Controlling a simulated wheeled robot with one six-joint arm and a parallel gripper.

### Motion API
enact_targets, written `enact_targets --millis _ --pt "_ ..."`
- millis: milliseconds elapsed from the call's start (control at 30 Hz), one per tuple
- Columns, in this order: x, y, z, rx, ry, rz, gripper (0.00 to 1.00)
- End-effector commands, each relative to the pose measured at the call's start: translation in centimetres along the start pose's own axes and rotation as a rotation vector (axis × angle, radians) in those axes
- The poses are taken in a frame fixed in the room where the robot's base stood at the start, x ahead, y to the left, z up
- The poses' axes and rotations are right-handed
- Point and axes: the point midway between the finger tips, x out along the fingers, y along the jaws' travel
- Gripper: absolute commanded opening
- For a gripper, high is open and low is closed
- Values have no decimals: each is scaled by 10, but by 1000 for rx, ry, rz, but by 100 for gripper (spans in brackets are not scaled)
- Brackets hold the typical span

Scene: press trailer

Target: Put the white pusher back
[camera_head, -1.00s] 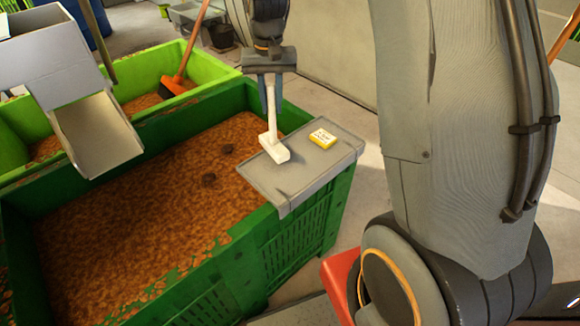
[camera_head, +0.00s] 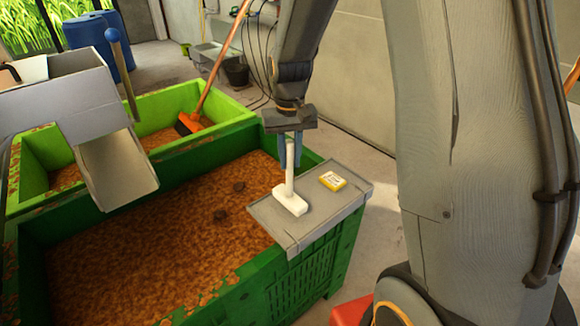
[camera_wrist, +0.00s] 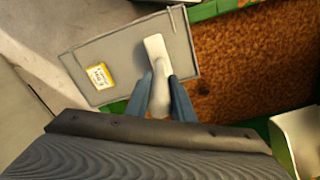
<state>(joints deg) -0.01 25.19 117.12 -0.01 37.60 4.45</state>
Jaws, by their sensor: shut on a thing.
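The white pusher (camera_head: 291,196) stands upright with its wide head down at the grey tray (camera_head: 322,216). In the wrist view the pusher (camera_wrist: 155,47) shows its pale head over the tray (camera_wrist: 85,57). I cannot tell whether the head touches the tray or hovers just above it. My gripper (camera_head: 290,157) is shut on the upper part of the pusher's handle, from above. In the wrist view its two blue fingers (camera_wrist: 161,97) lie on both sides of the handle.
A yellow and white box (camera_head: 332,181) lies on the tray, right of the pusher. The tray sits across a corner of the green crate (camera_head: 300,288) of brown pulp. A grey chute (camera_head: 118,170) hangs over the crate at left. An orange-handled broom (camera_head: 190,122) leans behind.

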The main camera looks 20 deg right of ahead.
Motion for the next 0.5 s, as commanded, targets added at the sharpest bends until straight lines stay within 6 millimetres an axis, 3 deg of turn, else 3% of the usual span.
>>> enact_targets --millis 200,500 --pt "26 0 1 0 -2 0 0" --pt "30 0 0 0 0 0 0"
